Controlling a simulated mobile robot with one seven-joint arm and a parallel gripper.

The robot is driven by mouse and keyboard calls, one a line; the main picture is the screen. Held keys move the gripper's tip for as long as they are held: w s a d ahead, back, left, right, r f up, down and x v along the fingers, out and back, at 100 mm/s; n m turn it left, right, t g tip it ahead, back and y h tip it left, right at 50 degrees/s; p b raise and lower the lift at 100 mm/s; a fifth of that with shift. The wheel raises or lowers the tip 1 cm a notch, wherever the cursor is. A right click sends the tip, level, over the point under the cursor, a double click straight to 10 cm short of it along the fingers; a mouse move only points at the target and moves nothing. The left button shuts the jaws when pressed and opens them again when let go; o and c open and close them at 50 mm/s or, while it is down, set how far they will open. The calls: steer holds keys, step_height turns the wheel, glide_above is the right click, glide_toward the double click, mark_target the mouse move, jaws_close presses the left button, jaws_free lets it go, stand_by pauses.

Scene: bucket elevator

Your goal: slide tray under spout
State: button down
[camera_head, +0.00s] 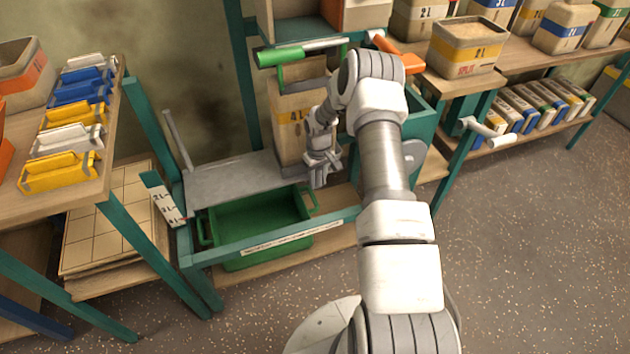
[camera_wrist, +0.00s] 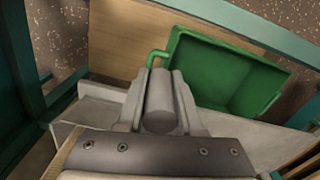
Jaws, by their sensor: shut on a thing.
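A green tray (camera_head: 255,220) with loop handles at its ends sits on the low wooden shelf, partly under a grey metal plate (camera_head: 228,184). The tray also shows at the upper right of the wrist view (camera_wrist: 213,72). I cannot make out a spout for certain.
A teal frame rail (camera_head: 275,240) crosses in front of the tray. A green-ended bar (camera_head: 285,54) and an orange-ended lever (camera_head: 397,52) are above. A shelf with coloured scoops (camera_head: 70,115) stands left. Bare shelf wood shows right of the tray.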

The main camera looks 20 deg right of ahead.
steer(key=shift+d, duration=0.4)
steer(key=c, duration=0.6)
jaws_free()
steer(key=shift+a, duration=0.1)
steer(key=shift+a, duration=0.1)
steer(key=a, duration=2)
steer(key=w+a, duration=0.1)
steer(key=a, duration=0.9)
steer(key=shift+d+r+p, duration=0.1)
steer(key=shift+r+p, duration=5.15)
steer(key=shift+r, duration=4.75)
